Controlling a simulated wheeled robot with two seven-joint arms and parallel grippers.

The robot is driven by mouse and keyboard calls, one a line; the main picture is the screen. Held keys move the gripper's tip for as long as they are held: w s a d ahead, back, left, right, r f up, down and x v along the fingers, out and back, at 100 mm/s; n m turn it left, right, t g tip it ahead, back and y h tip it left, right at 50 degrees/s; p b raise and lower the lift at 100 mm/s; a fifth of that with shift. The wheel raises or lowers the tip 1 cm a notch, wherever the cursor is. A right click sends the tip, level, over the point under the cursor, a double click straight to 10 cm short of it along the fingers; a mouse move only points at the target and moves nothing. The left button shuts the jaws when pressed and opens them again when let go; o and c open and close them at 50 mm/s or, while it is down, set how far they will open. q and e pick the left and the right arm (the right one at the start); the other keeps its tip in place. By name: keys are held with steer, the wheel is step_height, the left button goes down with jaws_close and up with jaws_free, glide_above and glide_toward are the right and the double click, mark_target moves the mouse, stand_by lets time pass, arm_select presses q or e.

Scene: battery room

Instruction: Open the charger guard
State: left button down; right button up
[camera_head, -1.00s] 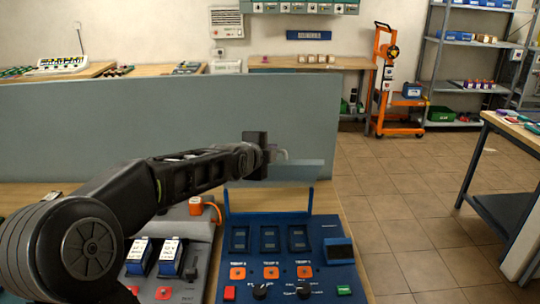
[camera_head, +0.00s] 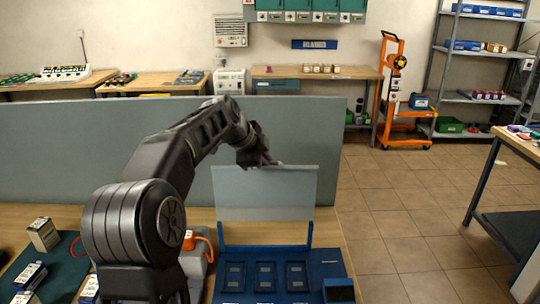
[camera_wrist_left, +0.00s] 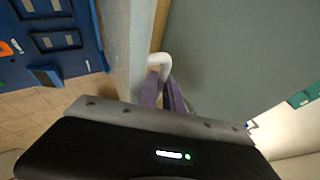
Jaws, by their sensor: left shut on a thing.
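The charger (camera_head: 328,254) is a blue unit with several dark square windows, on the wooden bench in the head view. Its guard (camera_head: 265,200) is a clear, pale panel standing up steeply at the back of the charger, clear of its face. My left gripper (camera_head: 264,163) is at the guard's top edge. In the left wrist view, my left gripper's purple fingers (camera_wrist_left: 166,94) are shut on the white handle (camera_wrist_left: 157,62) of the guard. The charger's windows also show there, at upper left. My arm hides part of the bench. My right gripper is out of view.
A grey partition (camera_head: 75,142) stands behind the bench. A grey device with an orange plug (camera_head: 191,239) is left of the charger, partly behind my arm. Small battery boxes (camera_head: 43,233) stand at the left. Open floor (camera_head: 400,220) lies to the right.

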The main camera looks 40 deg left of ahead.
arm_select(q)
steer(key=shift+w+a+f, duration=0.1)
steer(key=shift+w+a, duration=0.15)
steer(key=shift+a, duration=0.1)
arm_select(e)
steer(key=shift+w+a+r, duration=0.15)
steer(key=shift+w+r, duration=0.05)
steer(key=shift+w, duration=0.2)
arm_select(q)
steer(key=c, duration=1.8)
jaws_free()
steer(key=shift+o, duration=0.2)
steer(key=shift+d+f, duration=0.1)
steer(key=shift+f, duration=0.05)
steer(key=shift+s, duration=0.1)
